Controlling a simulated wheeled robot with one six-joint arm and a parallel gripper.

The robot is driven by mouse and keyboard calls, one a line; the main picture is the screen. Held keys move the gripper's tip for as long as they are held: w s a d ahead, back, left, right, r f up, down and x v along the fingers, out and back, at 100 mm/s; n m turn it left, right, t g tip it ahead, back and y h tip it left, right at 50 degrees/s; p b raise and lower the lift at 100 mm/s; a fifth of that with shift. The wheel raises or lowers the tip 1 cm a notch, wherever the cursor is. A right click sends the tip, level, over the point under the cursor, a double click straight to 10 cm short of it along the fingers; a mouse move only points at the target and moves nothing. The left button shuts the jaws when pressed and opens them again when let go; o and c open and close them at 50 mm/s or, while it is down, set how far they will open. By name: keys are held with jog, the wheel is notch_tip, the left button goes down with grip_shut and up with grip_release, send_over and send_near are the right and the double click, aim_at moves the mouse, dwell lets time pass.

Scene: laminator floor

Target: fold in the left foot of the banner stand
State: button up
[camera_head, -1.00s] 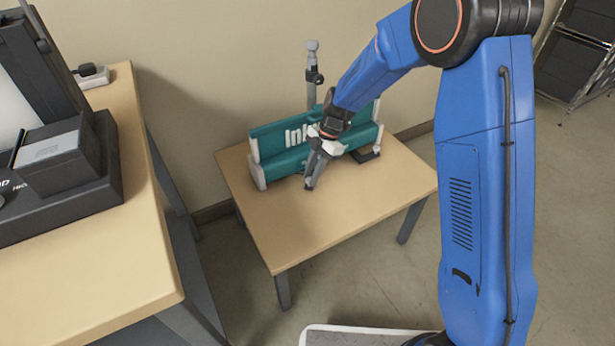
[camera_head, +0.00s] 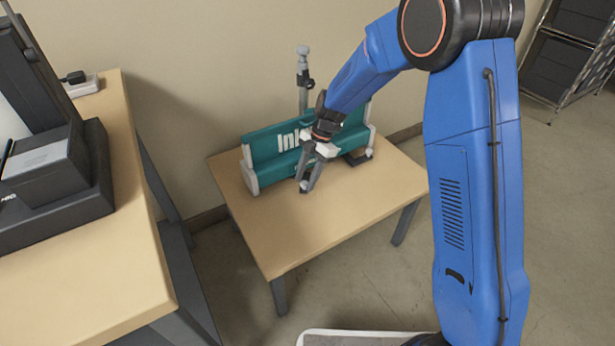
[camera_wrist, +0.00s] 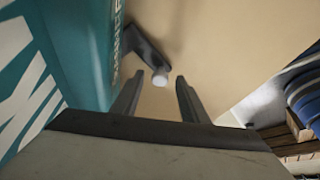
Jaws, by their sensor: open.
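The banner stand has a teal body (camera_head: 262,148) with white lettering and pale end caps. It stands along the back of the small wooden table (camera_head: 285,235). In the head view a dark foot (camera_head: 357,158) with a pale tip sticks out near its right end; no foot shows clearly at its left end. In the wrist view a dark foot (camera_wrist: 146,45) with a pale round tip juts from the teal body (camera_wrist: 85,45) over the table. My gripper (camera_head: 308,184) is open and empty in front of the body. In the wrist view the foot's tip appears between my fingertips (camera_wrist: 158,80), farther away.
A grey post (camera_head: 303,75) rises behind the banner stand, close to the wall. A larger table (camera_head: 130,250) with a black machine (camera_head: 60,180) stands at the left. The small table's front half is clear. A shelf rack (camera_head: 565,50) is at the far right.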

jog(key=shift+s+a, duration=0.2)
jog(key=shift+s, duration=0.05)
jog(key=s+a+m+t, duration=0.1)
jog(key=m, duration=0.1)
jog(key=s+a+m+y, duration=0.1)
jog(key=a+m, duration=0.1)
jog(key=s+a+m+t, duration=0.1)
jog(key=s+a+m, duration=0.1)
jog(key=m, duration=0.1)
jog(key=shift+a+t, duration=0.25)
jog(key=shift+t, duration=0.05)
jog(key=a+m, duration=0.1)
jog(key=a+m+t, duration=0.1)
jog(key=a+m, duration=0.1)
jog(key=shift+s+a+m, duration=0.2)
jog(key=shift+a+m, duration=0.05)
jog(key=shift+m, duration=0.05)
jog(key=d+v, duration=0.1)
jog(key=v, duration=1.7)
jog(key=s+d+r+m+t, duration=0.1)
jog(key=s+d+r+m, duration=0.1)
jog(key=d, duration=0.5)
jog(key=s+d+r+m, duration=0.3)
jog(key=s+d+r, duration=0.2)
jog(key=d, duration=0.3)
jog(key=shift+d+t+h, duration=0.3)
jog(key=shift+t+h, duration=0.1)
jog(key=shift+s, duration=0.1)
